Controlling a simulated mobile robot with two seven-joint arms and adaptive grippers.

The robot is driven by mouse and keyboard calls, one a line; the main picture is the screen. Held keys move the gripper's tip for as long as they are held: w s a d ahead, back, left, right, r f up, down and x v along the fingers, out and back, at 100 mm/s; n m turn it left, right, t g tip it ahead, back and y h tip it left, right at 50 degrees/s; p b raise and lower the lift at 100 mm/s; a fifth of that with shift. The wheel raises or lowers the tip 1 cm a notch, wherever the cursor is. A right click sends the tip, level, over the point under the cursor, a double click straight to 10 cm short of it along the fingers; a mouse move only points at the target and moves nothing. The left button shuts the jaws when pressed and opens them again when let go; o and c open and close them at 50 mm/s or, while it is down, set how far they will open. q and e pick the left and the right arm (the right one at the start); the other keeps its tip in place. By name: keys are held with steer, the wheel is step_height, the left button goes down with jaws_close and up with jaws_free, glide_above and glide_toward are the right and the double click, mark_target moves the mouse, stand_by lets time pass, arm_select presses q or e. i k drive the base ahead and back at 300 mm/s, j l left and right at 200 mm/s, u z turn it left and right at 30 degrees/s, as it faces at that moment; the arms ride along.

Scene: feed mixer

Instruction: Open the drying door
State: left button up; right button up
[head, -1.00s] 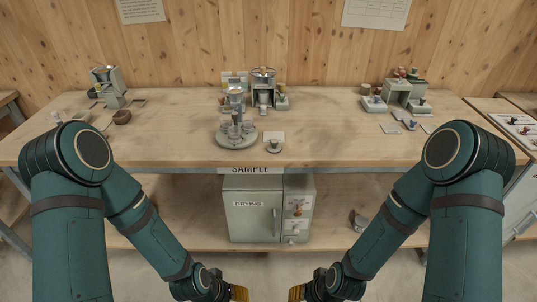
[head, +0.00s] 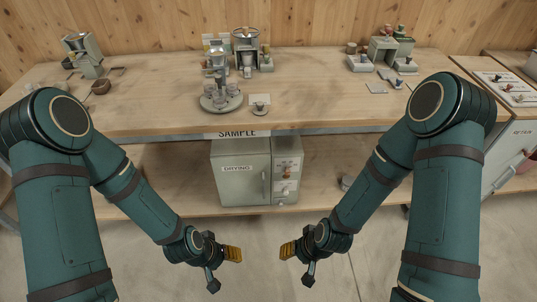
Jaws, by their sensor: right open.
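The drying door (head: 241,179) is the pale grey-green front labelled DRYING on a small cabinet under the bench. It looks shut. Its vertical handle (head: 264,184) is on the door's right side. A control panel with knobs (head: 287,178) is to the right of the door. My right gripper (head: 286,251) is open and empty, in front of and below the cabinet, apart from it. My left gripper (head: 234,254) is also low in front of the cabinet, apart from the door; its finger gap cannot be made out.
The wooden bench top (head: 150,105) overhangs the cabinet, with a SAMPLE sign (head: 237,134) on its front edge. A glass carousel (head: 221,101) stands above. The lower shelf (head: 165,185) is mostly clear. The floor (head: 262,285) before it is free. A RETAIN cabinet (head: 515,150) is at right.

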mark_target(241, 180)
steer(key=i+l, duration=0.2)
steer(key=l, duration=0.15)
steer(key=i+l, duration=0.15)
steer(key=l, duration=0.2)
steer(key=i+l, duration=0.2)
steer(key=l, duration=0.15)
steer(key=u, duration=0.05)
